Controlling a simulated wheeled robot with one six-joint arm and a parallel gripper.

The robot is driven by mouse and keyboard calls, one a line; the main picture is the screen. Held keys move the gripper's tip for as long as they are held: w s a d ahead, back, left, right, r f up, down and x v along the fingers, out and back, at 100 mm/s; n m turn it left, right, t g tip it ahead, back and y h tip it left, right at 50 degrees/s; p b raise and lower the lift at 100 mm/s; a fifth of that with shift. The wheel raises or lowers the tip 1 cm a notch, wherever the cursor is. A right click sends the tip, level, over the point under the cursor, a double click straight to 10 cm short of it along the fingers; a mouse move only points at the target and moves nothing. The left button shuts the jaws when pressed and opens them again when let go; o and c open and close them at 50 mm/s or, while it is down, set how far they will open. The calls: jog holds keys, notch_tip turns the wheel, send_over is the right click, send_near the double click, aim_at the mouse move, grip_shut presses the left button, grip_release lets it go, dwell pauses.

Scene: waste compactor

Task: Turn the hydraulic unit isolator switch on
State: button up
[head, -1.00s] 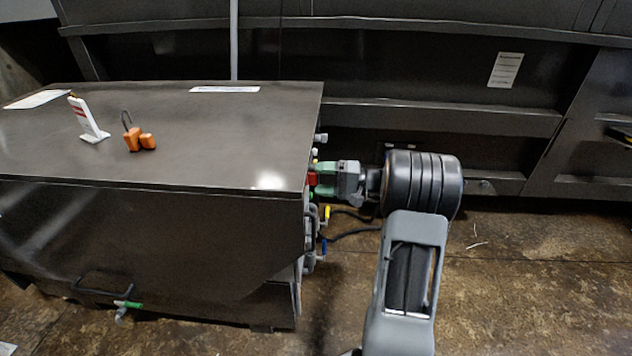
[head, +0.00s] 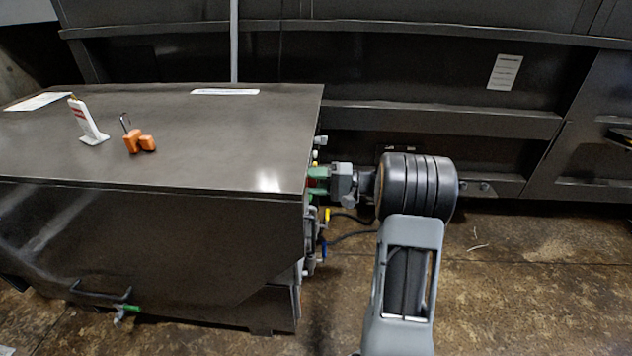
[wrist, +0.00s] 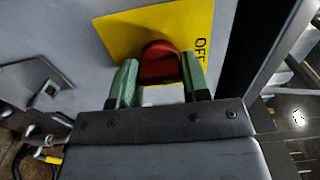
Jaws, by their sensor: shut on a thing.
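The isolator switch is a red rotary handle (wrist: 159,62) on a yellow plate (wrist: 118,32) with the letters "OFF" at its right, in the wrist view. My gripper (wrist: 158,82) has its two green fingers shut on the red handle, one on each side. In the head view my gripper (head: 319,180) reaches the right end face of the dark hydraulic unit (head: 150,235). Only a little red shows between the fingers there. The lower part of the handle is hidden by my gripper.
Valves with yellow (head: 327,215) and blue (head: 323,250) handles and hoses sit below my gripper on the same face. An orange padlock (head: 133,141) and a white tag stand (head: 90,124) rest on the unit's top. Open floor lies at right.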

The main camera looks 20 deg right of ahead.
jog(key=shift+c, duration=0.7)
jog(key=shift+r+p, duration=0.1)
jog(key=shift+p, duration=0.2)
jog(key=m+p, duration=0.3)
jog(key=shift+r, duration=0.2)
jog(key=m+p, duration=0.5)
jog(key=p, duration=0.1)
jog(key=m+p, duration=0.5)
jog(key=shift+m, duration=0.4)
jog(key=shift+f+m+p, duration=0.2)
jog(key=shift+m+p, duration=1.4)
jog(key=shift+m, duration=0.4)
